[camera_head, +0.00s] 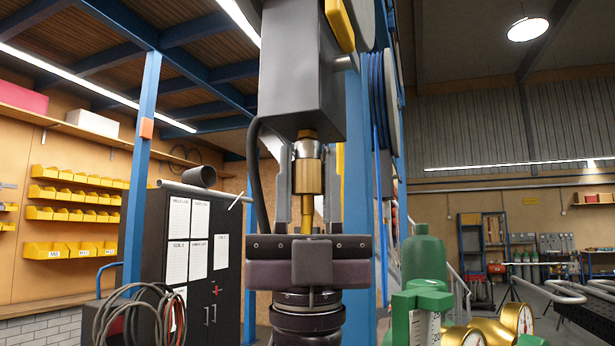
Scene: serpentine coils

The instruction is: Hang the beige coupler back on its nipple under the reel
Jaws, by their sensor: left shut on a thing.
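The coupler (308,178) is in the middle of the head view, upright, a brass-coloured body with a silvery collar at its top and a thin brass stem below. My left gripper (308,165) comes up from below, shut on the coupler with one grey finger on each side. A brass nipple (307,134) points down from the underside of the dark grey reel housing (298,70). The coupler's collar is right under the nipple and in line with it. I cannot tell whether it is seated on it. My right gripper is not in view.
A dark hose (259,185) loops down left of my left gripper. A blue post (358,200) stands close behind on the right. Green cylinders (424,258) and brass gauges (517,320) stand lower right. A dark cabinet (213,280) and coiled hoses (130,318) are at left.

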